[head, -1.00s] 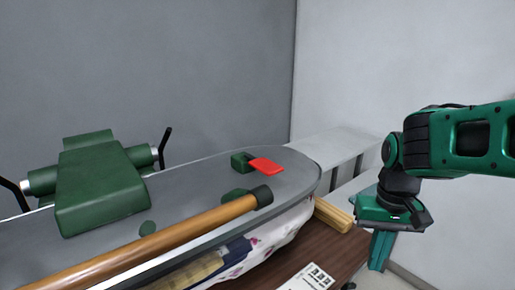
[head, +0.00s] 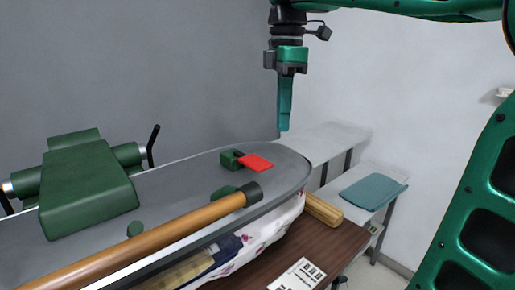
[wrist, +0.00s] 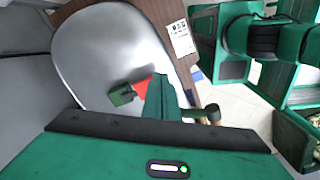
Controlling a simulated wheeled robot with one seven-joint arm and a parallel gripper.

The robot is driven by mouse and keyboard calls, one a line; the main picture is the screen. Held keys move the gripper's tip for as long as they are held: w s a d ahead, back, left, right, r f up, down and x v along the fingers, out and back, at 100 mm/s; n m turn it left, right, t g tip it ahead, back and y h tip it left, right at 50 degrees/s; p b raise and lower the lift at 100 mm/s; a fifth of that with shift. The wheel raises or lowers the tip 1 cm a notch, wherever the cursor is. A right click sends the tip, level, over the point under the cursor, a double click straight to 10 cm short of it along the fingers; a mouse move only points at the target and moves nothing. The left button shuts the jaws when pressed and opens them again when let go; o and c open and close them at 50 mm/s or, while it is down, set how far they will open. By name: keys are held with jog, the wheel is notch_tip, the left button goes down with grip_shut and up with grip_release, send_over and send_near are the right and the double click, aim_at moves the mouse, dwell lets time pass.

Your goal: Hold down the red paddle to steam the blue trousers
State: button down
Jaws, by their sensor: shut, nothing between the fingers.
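The red paddle (head: 256,163) sticks out from a small green block (head: 231,159) on the grey rounded top of the press (head: 190,180). My gripper (head: 284,128) is shut and empty, pointing straight down. It hangs above the press top near its far rounded end, clear of the paddle. In the wrist view the red paddle (wrist: 142,87) is partly hidden behind my gripper (wrist: 166,80). A strip of dark blue cloth (head: 229,246) shows under the press edge; I cannot tell if it is the trousers.
A wooden bar (head: 190,219) runs along the press's front. White floral cloth (head: 268,232) hangs below. A brown table (head: 325,240) holds a printed card (head: 298,275) and a ribbed wooden piece (head: 323,210). Folded teal cloth (head: 373,190) lies on a shelf at right.

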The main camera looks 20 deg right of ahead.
aim_at(256, 161)
jog(key=w+a+r+n, duration=0.2)
jog(key=a+r+n, duration=0.3)
jog(key=r+n, duration=0.1)
jog(key=shift+w+a+r, duration=0.15)
jog(key=shift+w+a, duration=0.1)
jog(key=shift+a, duration=0.05)
notch_tip(256, 161, down, 14)
jog(key=shift+s+f, duration=0.1)
dwell(0.3)
